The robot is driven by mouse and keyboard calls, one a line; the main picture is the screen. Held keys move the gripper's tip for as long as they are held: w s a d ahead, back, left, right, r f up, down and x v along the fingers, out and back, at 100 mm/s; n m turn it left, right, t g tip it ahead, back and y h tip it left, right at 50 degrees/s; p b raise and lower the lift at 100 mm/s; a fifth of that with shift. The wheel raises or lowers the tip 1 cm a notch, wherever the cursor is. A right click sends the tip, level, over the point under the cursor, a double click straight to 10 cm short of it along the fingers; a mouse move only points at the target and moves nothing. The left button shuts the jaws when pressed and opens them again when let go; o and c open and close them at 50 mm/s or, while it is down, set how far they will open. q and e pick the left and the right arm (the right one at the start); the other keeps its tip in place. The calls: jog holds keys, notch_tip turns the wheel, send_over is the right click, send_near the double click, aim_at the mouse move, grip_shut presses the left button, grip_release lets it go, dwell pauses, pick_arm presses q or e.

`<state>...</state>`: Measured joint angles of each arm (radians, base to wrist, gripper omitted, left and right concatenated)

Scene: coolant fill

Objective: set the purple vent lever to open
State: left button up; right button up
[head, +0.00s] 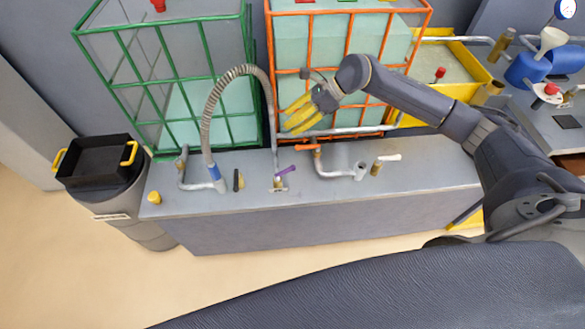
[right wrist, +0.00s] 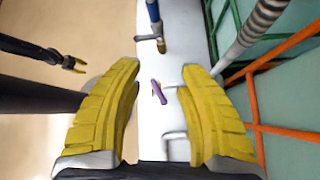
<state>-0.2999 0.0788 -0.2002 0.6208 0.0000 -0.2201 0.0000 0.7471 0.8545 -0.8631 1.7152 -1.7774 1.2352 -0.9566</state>
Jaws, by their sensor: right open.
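The purple vent lever (head: 287,171) sits on a small valve on the grey bench top, slanting up to the right in the head view. It also shows in the right wrist view (right wrist: 158,91), between my fingers in the picture and beyond them. My right gripper (head: 300,113) is open and empty, its yellow fingers pointing left, above and behind the lever. In the right wrist view its two fingers (right wrist: 160,110) are wide apart and do not touch the lever. A dark gripper with yellow tips, apparently my left (right wrist: 77,65), shows small over the floor.
A ribbed hose with a blue end (head: 218,178) arches left of the lever. An orange-handled valve (head: 308,147) and bent pipe stand close right. Green (head: 205,80) and orange (head: 271,60) cage frames rise behind. A black tray (head: 95,162) is far left. The bench's front strip is mostly clear.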

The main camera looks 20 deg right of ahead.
jog(key=s+d+f+n+h, duration=0.4)
jog(key=d+f+n+h, duration=0.1)
jog(key=n, duration=0.2)
send_near(289, 169)
jog(key=shift+n+g, duration=0.3)
jog(key=shift+n, duration=0.1)
jog(key=x, duration=0.9)
jog(key=shift+w+a+f, duration=0.2)
jog(key=shift+w+f, duration=0.05)
jog(key=shift+w, duration=0.05)
grip_shut()
